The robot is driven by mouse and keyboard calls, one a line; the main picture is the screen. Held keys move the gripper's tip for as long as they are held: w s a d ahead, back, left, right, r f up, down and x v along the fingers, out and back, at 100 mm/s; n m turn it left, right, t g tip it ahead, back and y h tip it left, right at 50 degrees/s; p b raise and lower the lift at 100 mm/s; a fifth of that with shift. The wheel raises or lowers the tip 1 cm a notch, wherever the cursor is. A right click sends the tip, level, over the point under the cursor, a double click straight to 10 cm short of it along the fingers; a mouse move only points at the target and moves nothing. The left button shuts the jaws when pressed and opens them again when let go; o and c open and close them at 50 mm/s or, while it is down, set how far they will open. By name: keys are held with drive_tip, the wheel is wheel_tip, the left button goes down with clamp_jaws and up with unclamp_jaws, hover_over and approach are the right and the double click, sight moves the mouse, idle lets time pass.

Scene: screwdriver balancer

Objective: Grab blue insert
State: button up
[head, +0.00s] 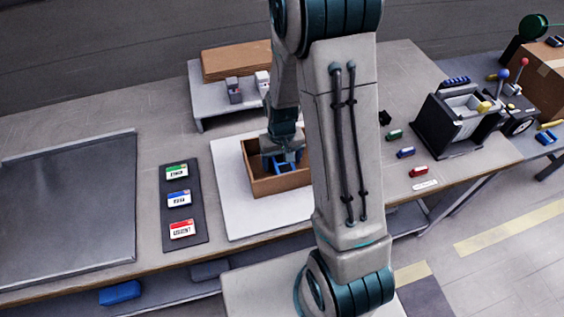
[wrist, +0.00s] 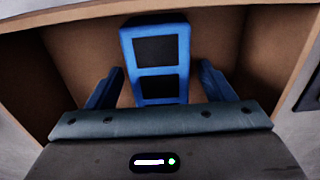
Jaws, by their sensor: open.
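The blue insert (wrist: 158,100) is a blue frame with two dark rectangular openings. In the wrist view it lies inside the cardboard box, between the two fingers of my gripper (wrist: 160,88). The fingers are spread, with a gap on either side of the insert. In the head view my gripper (head: 284,163) points down into the open cardboard box (head: 276,188), and blue shows at its tip. There I cannot separate the insert from the fingers. My arm hides the right part of the box.
The box stands on a white mat (head: 238,218). Left of it is a dark strip with green, blue and red labels (head: 179,199). A small shelf (head: 208,103) stands behind. Small green, blue and red pieces (head: 406,152) and a black machine (head: 452,120) are at right.

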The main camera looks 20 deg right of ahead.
drive_tip(key=c, duration=1)
